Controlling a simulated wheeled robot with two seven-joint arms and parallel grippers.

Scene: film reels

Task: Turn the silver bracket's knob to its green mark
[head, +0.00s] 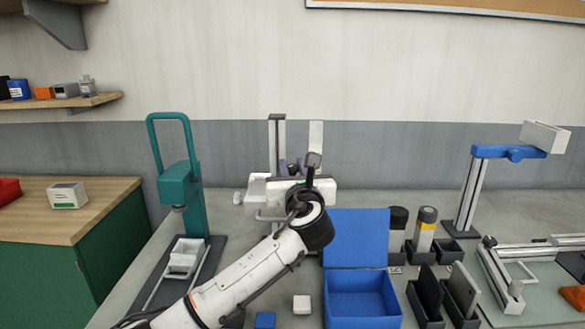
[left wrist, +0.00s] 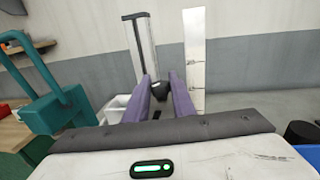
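The silver bracket (head: 277,140) stands at the back of the bench as an upright metal post, with a pale scale plate (head: 316,140) beside it. The post also shows in the left wrist view (left wrist: 143,45). My left gripper (head: 292,168) is in front of the bracket's lower part and hides much of it. In the left wrist view its two purple fingers (left wrist: 160,78) are apart. A dark knob (left wrist: 158,92) shows between them near the tips; I cannot tell whether they touch it. No green mark on the bracket can be made out. My right gripper is not in view.
A teal press-like stand (head: 180,185) is left of my arm. An open blue box (head: 362,318), dark-capped cylinders (head: 398,232) and black slotted holders (head: 428,295) are right of it. A blue-armed stand (head: 510,152) stands farther right. A small white block (head: 302,304) lies in front.

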